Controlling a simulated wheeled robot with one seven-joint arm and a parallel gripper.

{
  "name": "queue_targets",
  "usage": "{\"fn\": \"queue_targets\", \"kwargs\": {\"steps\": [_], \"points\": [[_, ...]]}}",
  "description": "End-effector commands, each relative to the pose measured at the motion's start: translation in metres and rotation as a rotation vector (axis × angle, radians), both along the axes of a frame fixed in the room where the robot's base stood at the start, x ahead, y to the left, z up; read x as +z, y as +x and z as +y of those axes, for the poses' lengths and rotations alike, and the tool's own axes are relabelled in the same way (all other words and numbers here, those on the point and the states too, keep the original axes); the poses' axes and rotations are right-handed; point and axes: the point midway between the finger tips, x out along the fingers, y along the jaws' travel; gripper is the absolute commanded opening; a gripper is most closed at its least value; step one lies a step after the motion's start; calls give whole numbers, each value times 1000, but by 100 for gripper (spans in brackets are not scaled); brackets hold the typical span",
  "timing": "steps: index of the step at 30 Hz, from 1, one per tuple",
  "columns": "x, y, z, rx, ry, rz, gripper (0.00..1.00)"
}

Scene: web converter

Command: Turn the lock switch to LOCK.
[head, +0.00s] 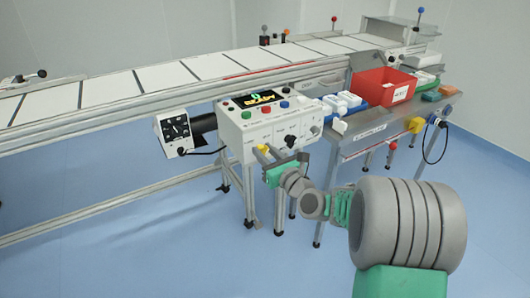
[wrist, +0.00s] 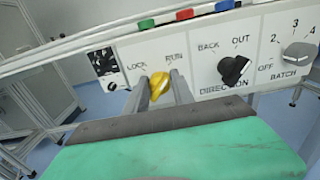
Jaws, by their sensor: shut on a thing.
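The lock switch is a yellow knob (wrist: 158,88) on the white front of the control box (head: 262,128). In the wrist view, LOCK is printed to its upper left and RUN to its upper right. My gripper (wrist: 161,92) reaches the panel with one grey finger on each side of the knob and is shut on it. Which label the knob points to is hard to tell, as the fingers cover its sides. In the head view, the gripper (head: 266,156) is at the box's lower left front.
A black DIRECTION knob (wrist: 235,70) sits close to the right of the fingers, and a grey BATCH knob (wrist: 299,54) farther right. Red, green and blue buttons are on the box top. A conveyor (head: 150,82) runs behind; a side table with a red bin (head: 384,90) stands right.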

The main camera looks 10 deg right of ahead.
Motion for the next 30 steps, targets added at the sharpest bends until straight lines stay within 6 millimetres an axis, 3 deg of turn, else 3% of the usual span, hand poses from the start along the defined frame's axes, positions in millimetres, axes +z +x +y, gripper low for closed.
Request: {"fn": "queue_targets", "kwargs": {"steps": [17,30], "points": [[-1,-1,2,5,-70,-18,0],[-2,-1,4,6,-402,-126,0]]}}
